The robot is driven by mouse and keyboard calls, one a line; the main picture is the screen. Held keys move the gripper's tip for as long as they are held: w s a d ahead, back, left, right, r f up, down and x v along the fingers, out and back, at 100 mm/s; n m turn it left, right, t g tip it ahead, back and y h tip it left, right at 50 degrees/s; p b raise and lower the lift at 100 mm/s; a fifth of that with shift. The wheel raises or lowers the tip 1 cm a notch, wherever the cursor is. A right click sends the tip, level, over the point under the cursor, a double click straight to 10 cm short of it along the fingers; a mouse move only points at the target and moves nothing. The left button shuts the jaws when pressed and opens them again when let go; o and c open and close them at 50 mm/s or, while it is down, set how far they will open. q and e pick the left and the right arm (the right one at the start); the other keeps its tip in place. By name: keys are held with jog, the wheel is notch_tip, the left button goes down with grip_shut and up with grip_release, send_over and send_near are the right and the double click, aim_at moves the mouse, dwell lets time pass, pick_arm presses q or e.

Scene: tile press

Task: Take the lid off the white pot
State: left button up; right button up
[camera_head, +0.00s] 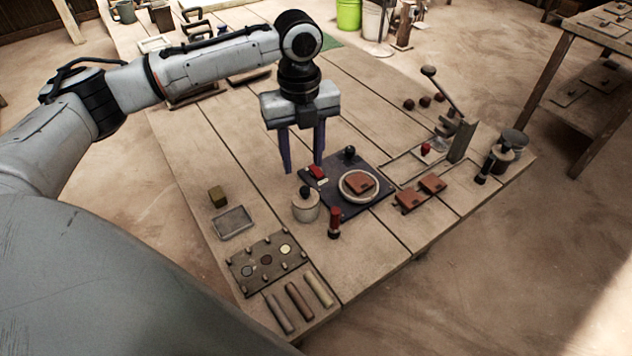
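The white pot (306,209) stands upright on the table, at the left edge of a dark blue board. Its lid is on, with a black round knob (304,191) on top. My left gripper (302,168) points down above and just behind the pot. Its two dark fingers are apart with nothing between them, and it does not touch the knob. My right gripper is not in view.
The dark board (349,208) holds a round white plate with a brown tile, a red block and a black knob. A red-topped stamp (334,223) stands close right of the pot. A lever press (461,140) stands at the right. Bare planks lie left of the pot.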

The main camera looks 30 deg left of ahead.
aim_at(305, 190)
pick_arm(q)
jog(key=f, duration=0.3)
jog(key=shift+s+f, duration=0.25)
jog(key=shift+s, duration=0.1)
jog(key=shift+f, duration=0.25)
jog(key=f, duration=0.4)
jog(key=shift+w+d+f, duration=0.15)
jog(key=shift+w+f, duration=0.05)
jog(key=shift+w, duration=0.15)
jog(key=shift+f, duration=0.35)
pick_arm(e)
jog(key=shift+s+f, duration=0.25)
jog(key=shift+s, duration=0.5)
pick_arm(q)
jog(key=shift+c, duration=0.4)
grip_shut()
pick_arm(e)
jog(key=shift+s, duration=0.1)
